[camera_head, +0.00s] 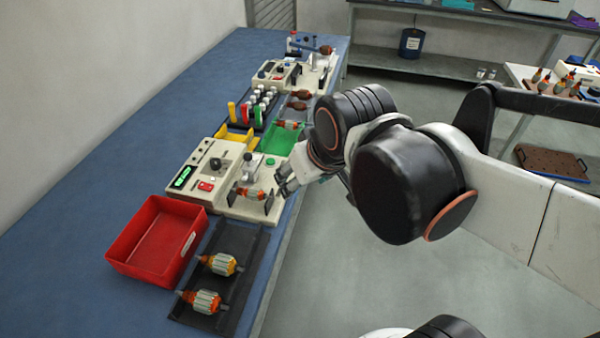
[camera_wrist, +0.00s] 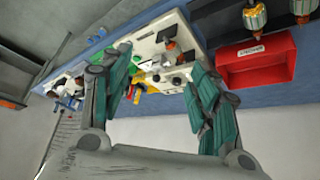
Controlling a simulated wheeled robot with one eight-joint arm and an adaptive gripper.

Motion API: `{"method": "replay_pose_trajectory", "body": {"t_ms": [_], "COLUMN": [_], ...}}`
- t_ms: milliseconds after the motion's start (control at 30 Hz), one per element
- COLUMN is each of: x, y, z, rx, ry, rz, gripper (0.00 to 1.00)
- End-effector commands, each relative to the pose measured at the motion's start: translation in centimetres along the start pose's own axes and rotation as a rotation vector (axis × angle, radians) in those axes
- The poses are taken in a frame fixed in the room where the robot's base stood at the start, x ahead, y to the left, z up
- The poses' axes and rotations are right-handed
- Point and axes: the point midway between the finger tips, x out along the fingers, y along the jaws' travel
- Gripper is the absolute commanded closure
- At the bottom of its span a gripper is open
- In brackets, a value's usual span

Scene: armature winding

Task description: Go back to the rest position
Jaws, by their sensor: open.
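My gripper (camera_head: 290,180) is at the front edge of the blue bench, beside the winding machine (camera_head: 207,172) with a green display. In the wrist view my gripper (camera_wrist: 165,90) shows two green-padded fingers spread wide, with nothing between them. An armature (camera_head: 250,193) sits in the machine's holder, just left of my gripper and apart from it. Two more armatures (camera_head: 221,264) lie on a black tray (camera_head: 247,249) nearer the camera. My arm reaches in from the right.
A red bin (camera_head: 126,245) stands left of the black tray, and it is empty. A green tray (camera_head: 283,139), a yellow tray and a rack of coloured bottles (camera_head: 258,105) stand farther along the bench. Clear floor lies right of the bench. A grey table (camera_head: 440,68) stands at the back.

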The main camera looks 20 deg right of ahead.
Motion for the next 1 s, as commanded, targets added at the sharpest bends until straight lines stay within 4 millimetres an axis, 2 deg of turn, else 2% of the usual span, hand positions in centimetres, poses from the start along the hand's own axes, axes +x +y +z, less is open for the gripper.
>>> {"method": "replay_pose_trajectory", "body": {"t_ms": [467, 800, 1000], "x": [0.0, -1.1, -1.2], "y": [0.0, 0.9, 1.1], "z": [0.0, 2.9, 3.2], "rx": [0.001, 0.077, 0.089], "ry": [0.001, 0.063, 0.073], "rz": [0.000, 0.020, 0.023], "gripper": [0.44, 0.44, 0.44]}}
